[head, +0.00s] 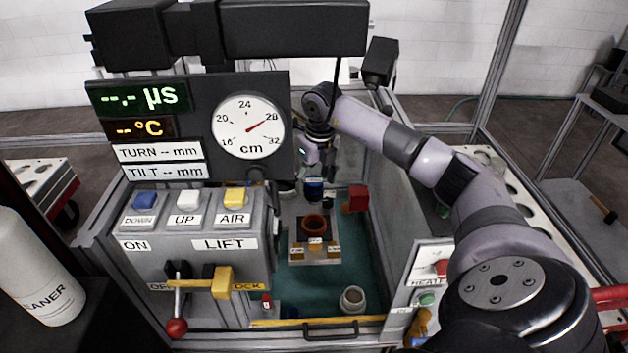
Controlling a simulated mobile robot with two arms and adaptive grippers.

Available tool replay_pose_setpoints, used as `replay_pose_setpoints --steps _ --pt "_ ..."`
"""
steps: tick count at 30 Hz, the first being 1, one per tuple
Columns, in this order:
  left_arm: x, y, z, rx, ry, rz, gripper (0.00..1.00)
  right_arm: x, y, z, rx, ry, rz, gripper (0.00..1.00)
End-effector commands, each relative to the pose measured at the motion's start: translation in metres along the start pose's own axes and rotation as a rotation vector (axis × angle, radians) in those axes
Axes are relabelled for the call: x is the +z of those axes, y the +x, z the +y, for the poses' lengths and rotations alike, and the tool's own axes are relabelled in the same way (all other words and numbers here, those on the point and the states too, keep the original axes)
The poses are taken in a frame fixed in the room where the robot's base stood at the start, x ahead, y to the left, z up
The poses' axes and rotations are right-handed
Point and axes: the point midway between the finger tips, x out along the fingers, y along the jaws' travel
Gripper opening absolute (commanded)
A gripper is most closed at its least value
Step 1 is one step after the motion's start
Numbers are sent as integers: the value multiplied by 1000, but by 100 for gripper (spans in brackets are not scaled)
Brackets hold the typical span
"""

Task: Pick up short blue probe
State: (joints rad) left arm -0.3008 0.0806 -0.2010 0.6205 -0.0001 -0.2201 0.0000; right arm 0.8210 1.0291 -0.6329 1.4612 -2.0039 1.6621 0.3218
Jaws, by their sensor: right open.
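The right gripper is open. Its fingertips are small and partly lost against the background, so I cannot tell whether they touch the cylinder. A small dark blue item (289,312) lies near the front of the enclosure, too small to identify. My left gripper is out of view.
An orange-brown ring (314,224) sits on a fixture amid the green floor (335,283). A red block (357,198) is to its right, a grey cup (352,299) in front. The control panel (190,217) blocks the left; the enclosure's front rail has a handle (331,330).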

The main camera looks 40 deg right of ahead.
Motion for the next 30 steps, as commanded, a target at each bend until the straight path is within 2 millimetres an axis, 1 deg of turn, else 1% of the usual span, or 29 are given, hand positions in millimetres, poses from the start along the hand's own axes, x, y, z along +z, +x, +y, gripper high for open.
replay_pose_setpoints --steps 1,2,22,30 --pt "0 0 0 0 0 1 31 0 0 0 0 0 0 62" --pt "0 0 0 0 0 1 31 0 0 0 0 0 0 60" --pt "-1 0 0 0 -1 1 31 0 0 0 0 0 1 15" --pt "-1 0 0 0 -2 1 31 0 -2 0 0 0 0 15"
